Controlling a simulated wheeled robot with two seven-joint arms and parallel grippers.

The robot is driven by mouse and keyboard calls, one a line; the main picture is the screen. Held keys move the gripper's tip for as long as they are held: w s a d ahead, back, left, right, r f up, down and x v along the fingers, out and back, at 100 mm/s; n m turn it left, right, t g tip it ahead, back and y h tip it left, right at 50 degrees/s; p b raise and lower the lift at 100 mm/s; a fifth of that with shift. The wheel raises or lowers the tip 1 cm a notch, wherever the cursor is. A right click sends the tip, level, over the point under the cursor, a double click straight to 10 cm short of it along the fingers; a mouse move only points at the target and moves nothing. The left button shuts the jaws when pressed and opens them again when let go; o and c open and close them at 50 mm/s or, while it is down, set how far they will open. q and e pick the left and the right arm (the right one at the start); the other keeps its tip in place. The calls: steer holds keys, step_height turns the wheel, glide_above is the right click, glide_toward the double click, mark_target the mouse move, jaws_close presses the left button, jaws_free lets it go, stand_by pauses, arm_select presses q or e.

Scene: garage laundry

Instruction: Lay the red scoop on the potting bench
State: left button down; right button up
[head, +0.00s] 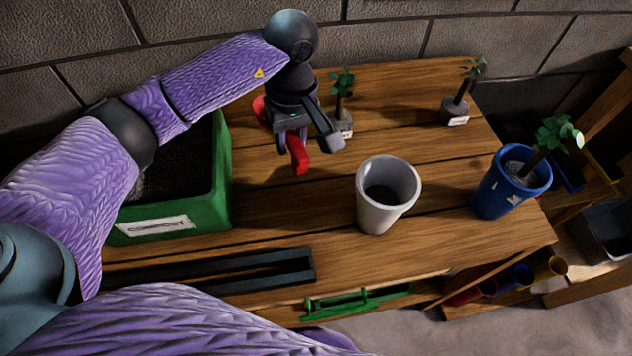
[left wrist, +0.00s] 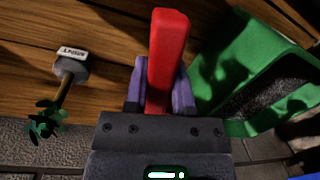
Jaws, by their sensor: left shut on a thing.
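The red scoop shows in the head view (head: 299,156) as a red handle end below my left gripper, with another red part showing on the gripper's left side. My left gripper (head: 291,137) is shut on it, above the back middle of the wooden potting bench (head: 285,205). In the left wrist view the red handle (left wrist: 167,55) sticks out between the purple fingers (left wrist: 160,90). Whether the scoop touches the bench is hard to tell. Much of the scoop is hidden by the gripper. My right gripper is not in view.
A green compost bin (head: 221,180) stands left of the gripper. A labelled seedling (head: 342,122) stands close to its right, another (head: 456,108) at the back right. A grey pot (head: 375,208) and a blue pot with a plant (head: 510,190) stand to the right. Bare planks lie between.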

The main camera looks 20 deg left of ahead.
mark_target(290, 188)
arm_select(q)
steer(key=f+m+b, duration=0.1)
steer(key=f, duration=0.3)
steer(key=a+f+m+b, duration=0.1)
steer(key=f, duration=0.3)
steer(key=f+b, duration=0.1)
steer(key=f, duration=0.3)
steer(key=shift+w+a+f+m+t+h+b, duration=0.1)
steer(key=shift+w+a+m+t+h+b, duration=0.05)
steer(key=shift+a+m+t+h+b, duration=0.2)
steer(key=shift+f, duration=0.3)
steer(key=shift+r, duration=0.1)
steer(key=shift+c, duration=2.4)
jaws_free()
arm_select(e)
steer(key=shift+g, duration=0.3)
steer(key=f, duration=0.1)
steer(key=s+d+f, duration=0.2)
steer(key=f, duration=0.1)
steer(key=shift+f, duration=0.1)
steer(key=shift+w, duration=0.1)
